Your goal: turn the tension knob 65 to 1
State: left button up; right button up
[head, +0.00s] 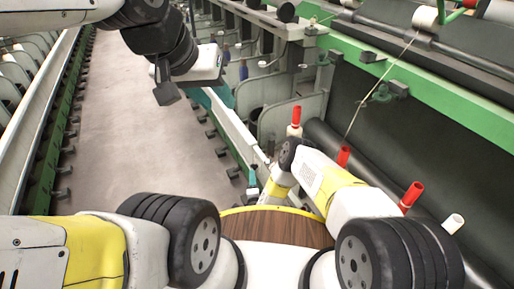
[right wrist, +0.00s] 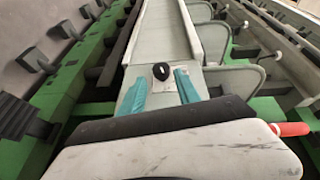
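A small black knob (right wrist: 162,71) sits on a pale plate at the end of a long light rail in the right wrist view. My right gripper (right wrist: 161,82) has two teal fingers spread apart, one on each side of the knob. I cannot tell whether either finger touches it. No scale or number on the knob is legible. In the head view, my right arm hides most of that gripper and the knob.
A spinning frame with a green beam (head: 420,80) and dark rollers runs along the right. Red-topped bobbins (head: 296,116) stand near my right arm. Grey curved dividers (right wrist: 238,78) line the rail. The aisle floor (head: 120,130) is clear; another machine (head: 45,130) borders it on the left.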

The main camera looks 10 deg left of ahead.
aim_at(252, 168)
jog(key=x, duration=0.7)
jog(key=shift+w, duration=0.2)
jog(key=shift+c, duration=0.2)
grip_shut()
